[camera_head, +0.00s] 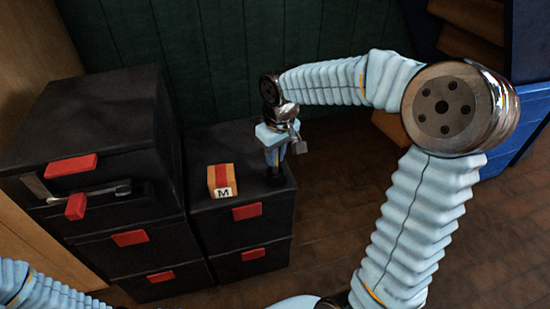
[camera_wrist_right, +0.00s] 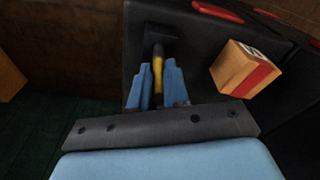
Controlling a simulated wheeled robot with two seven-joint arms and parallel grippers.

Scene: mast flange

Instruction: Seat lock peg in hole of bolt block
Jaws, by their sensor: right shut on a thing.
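My right gripper (camera_head: 275,158) points down over the top of the low black cabinet at the centre. In the right wrist view its two blue fingers (camera_wrist_right: 157,92) are shut on a slim yellow and black piece (camera_wrist_right: 158,74), which looks like the lock peg. The piece's black end (camera_wrist_right: 160,36) reaches to or near the cabinet top; I cannot tell whether it touches. A grey bar with a dark end (camera_head: 95,193), perhaps the bolt and its block, lies across the front of the taller cabinet at left. No hole is clear. My left gripper is out of view.
An orange box with a red stripe and an M label (camera_head: 222,180) stands on the low cabinet (camera_head: 212,214), close to my right gripper; it also shows in the wrist view (camera_wrist_right: 245,70). The taller black cabinet (camera_head: 100,105) has red handles. Floor at right is open.

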